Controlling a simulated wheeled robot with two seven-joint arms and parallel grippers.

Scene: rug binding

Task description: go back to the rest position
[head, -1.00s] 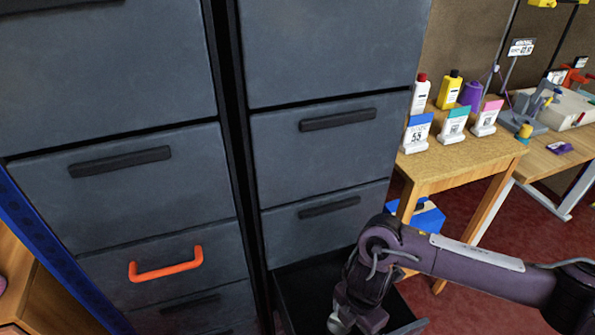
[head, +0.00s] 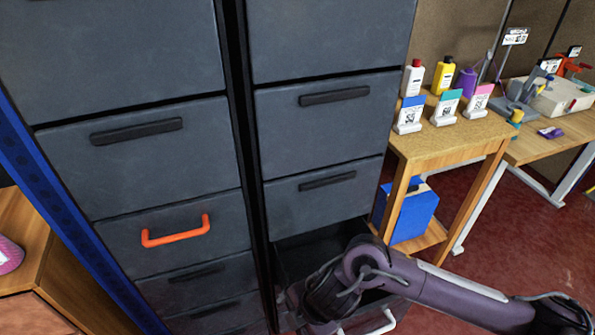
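My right arm comes in from the lower right, and its wrist is over the open bottom drawer (head: 299,249) of the right-hand dark grey cabinet (head: 322,126). My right gripper is hidden behind the wrist or below the picture's edge, so I cannot see its fingers. A light-coloured handle (head: 384,324) shows at the drawer's front, beside my arm. My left arm and gripper are not in the picture.
The left cabinet (head: 172,170) has a drawer with an orange handle (head: 176,235). A wooden table (head: 455,138) with bottles and label stands is at the right, a blue box (head: 408,214) below it. Red floor (head: 520,255) is free at the right.

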